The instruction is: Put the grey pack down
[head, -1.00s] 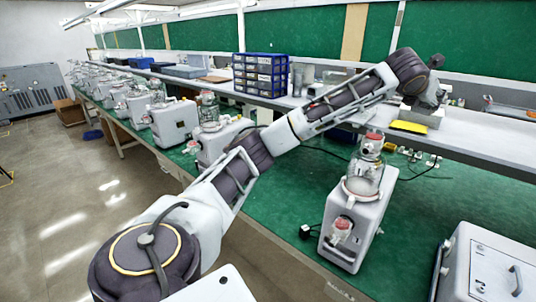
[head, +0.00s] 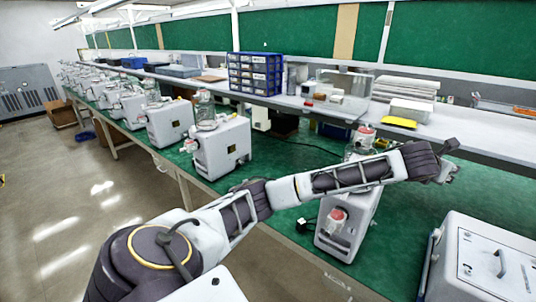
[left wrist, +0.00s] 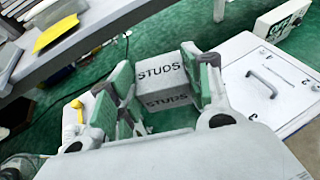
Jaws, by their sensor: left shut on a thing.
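The grey pack (left wrist: 165,72) is a small box marked "STUDS" and shows in the left wrist view between the two green-padded fingers of my left gripper (left wrist: 160,92). The gripper is shut on it. In the head view my left gripper (head: 447,172) is at the right, beyond the nearest pump, over the far side of the green bench; the pack cannot be made out there. I cannot tell whether the pack touches the bench top. My right gripper is not in view.
A canister pump (head: 340,232) stands partly behind my left arm. A white case with a handle (head: 485,262) stands at right, also in the left wrist view (left wrist: 268,85). A raised shelf (head: 480,140) runs behind, holding a yellow item (head: 398,122). Green bench shows around the pack.

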